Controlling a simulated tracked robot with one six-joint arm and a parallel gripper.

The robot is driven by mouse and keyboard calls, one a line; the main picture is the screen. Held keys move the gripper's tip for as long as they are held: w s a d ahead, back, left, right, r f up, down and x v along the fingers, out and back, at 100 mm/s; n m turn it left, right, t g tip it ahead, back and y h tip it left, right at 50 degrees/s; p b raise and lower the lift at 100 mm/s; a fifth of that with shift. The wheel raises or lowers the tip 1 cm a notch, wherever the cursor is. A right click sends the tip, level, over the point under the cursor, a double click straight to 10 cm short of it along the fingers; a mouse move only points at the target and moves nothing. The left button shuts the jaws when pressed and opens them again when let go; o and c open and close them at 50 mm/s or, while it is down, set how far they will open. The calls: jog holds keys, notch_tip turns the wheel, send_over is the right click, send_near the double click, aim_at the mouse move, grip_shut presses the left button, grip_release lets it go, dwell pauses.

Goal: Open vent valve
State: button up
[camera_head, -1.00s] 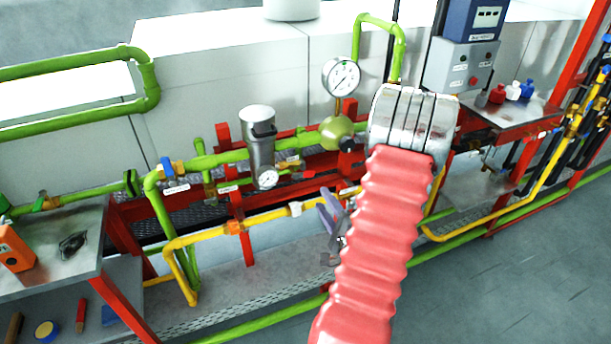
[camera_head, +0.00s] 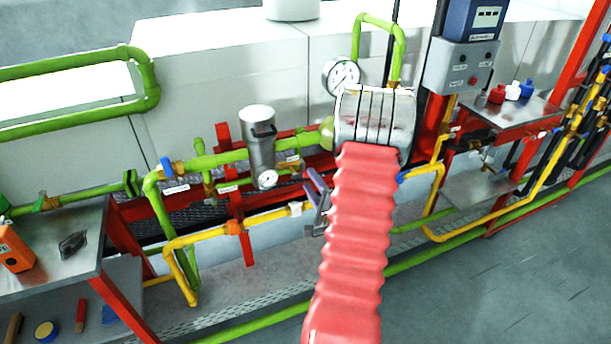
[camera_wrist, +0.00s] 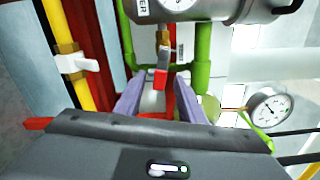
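A small valve with a brass body and a red handle (camera_wrist: 161,78) shows in the wrist view, straight ahead of my gripper. Its label is too small to read, so I cannot confirm that it is the vent valve. My gripper (camera_wrist: 160,100) has its two purple fingers spread apart, with the handle's end seen in the gap between them; I see no grip on it. In the head view my gripper (camera_head: 318,190) is left of my red-sleeved arm, beside the pipe rack. The arm hides part of the rack there.
A yellow pipe with a white-handled valve (camera_wrist: 85,64) runs left of my gripper in the wrist view. A pressure gauge (camera_wrist: 268,108) is at right. In the head view a grey filter housing (camera_head: 259,140) and green pipes (camera_head: 220,157) stand close by. Open floor (camera_head: 480,290) lies at right.

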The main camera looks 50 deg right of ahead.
aim_at(306, 176)
jog(key=shift+x, duration=2.25)
grip_shut()
